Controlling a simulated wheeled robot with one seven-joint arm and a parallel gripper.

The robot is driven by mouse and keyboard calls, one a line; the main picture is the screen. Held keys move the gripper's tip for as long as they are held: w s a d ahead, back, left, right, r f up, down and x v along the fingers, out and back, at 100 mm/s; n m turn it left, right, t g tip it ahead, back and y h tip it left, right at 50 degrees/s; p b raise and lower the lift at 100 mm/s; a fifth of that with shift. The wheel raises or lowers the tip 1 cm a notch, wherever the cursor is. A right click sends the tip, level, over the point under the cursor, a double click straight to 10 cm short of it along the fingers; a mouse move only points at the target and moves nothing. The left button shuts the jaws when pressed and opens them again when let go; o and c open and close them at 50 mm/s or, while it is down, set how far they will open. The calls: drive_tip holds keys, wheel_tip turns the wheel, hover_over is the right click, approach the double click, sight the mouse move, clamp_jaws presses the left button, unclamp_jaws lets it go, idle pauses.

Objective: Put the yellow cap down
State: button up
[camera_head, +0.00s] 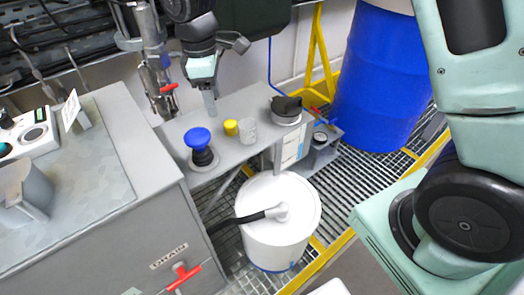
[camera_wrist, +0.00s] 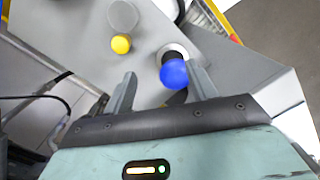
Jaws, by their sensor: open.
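The yellow cap (camera_head: 231,127) rests on the grey bench (camera_head: 232,153), beside a grey cylinder (camera_head: 249,132). The cap also shows in the wrist view (camera_wrist: 121,43), near the grey cylinder (camera_wrist: 122,15) and beyond my left finger. My gripper (camera_head: 210,106) is above the bench, behind and left of the cap in the head view. Its fingers are apart in the wrist view (camera_wrist: 162,72), with nothing held between them. The cap is apart from the fingers.
A blue knob on a black base (camera_head: 199,140) stands on the bench left of the cap. A dark-topped round fitting (camera_head: 286,109) stands to the right. A white drum (camera_head: 280,225) is below the bench, and a blue barrel (camera_head: 382,80) stands at the back right.

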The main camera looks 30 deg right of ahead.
drive_tip(key=s+r+m, duration=0.1)
drive_tip(key=s+m, duration=0.1)
drive_tip(key=s, duration=1.1)
drive_tip(key=s+r+m+y, duration=0.1)
drive_tip(key=s+r+m, duration=0.1)
drive_tip(key=s, duration=1.2)
drive_tip(key=shift+s+d+m, duration=0.15)
drive_tip(key=shift+s+m, duration=0.1)
drive_tip(key=shift+m, duration=0.55)
